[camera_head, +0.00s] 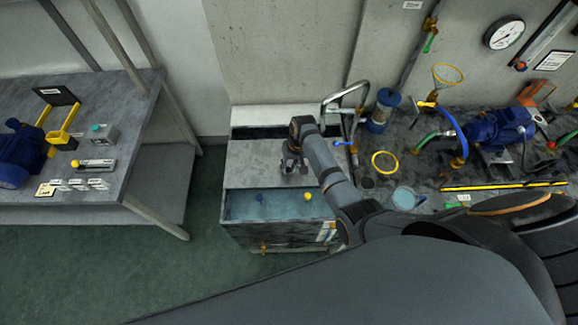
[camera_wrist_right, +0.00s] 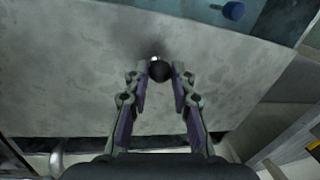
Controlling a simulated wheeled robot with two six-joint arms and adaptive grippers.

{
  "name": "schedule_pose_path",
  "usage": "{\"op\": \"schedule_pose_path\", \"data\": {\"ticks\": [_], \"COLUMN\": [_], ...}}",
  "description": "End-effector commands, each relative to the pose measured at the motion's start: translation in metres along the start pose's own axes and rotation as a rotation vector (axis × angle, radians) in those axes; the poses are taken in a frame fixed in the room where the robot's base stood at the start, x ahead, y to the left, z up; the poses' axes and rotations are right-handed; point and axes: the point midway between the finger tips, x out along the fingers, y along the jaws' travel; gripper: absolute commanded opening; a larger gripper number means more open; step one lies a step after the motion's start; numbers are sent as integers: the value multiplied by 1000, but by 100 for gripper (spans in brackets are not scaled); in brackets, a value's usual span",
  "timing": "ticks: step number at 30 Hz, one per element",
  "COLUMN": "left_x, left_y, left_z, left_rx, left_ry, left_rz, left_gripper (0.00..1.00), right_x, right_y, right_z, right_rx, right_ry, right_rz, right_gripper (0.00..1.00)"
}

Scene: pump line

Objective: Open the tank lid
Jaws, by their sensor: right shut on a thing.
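The tank (camera_head: 292,235) stands in the middle of the head view. Its grey flat lid (camera_head: 250,165) lies over its middle part. In front of the lid an open strip shows blue-green water (camera_head: 280,206); behind it is a dark gap. My right gripper (camera_head: 292,165) is over the lid, and its fingers are shut on the lid's knob. In the right wrist view the black round knob (camera_wrist_right: 159,71) sits between the fingertips (camera_wrist_right: 159,82), with the lid (camera_wrist_right: 90,65) filling most of the picture. My left gripper is not in view.
A blue float (camera_head: 260,197) and a yellow float (camera_head: 307,196) are in the water. A bent metal pipe (camera_head: 345,90) rises at the tank's back right. A pump bench (camera_head: 460,180) stands to the right, a grey table (camera_head: 130,130) to the left. Green floor lies between.

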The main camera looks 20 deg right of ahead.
Motion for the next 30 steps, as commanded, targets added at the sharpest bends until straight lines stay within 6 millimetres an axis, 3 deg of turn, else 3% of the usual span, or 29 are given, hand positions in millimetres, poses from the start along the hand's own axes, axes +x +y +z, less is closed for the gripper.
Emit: {"op": "schedule_pose_path", "data": {"ticks": [9, 19, 20, 24, 30], "left_x": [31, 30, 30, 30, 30], "left_y": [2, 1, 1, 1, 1], "left_z": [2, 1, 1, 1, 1], "left_rx": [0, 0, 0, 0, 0], "left_ry": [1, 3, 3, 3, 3], "left_rz": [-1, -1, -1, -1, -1], "left_gripper": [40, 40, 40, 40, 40], "right_x": [1, -2, -2, -2, -2], "right_y": [10, 10, 10, 10, 10], "right_z": [-48, -52, -52, -52, -52], "right_rx": [0, 0, 0, 0, 0], "right_ry": [4, 0, 0, 0, 0], "right_rz": [1, 0, 0, 0, 0], "right_gripper": [0, 0, 25, 44, 47]}}
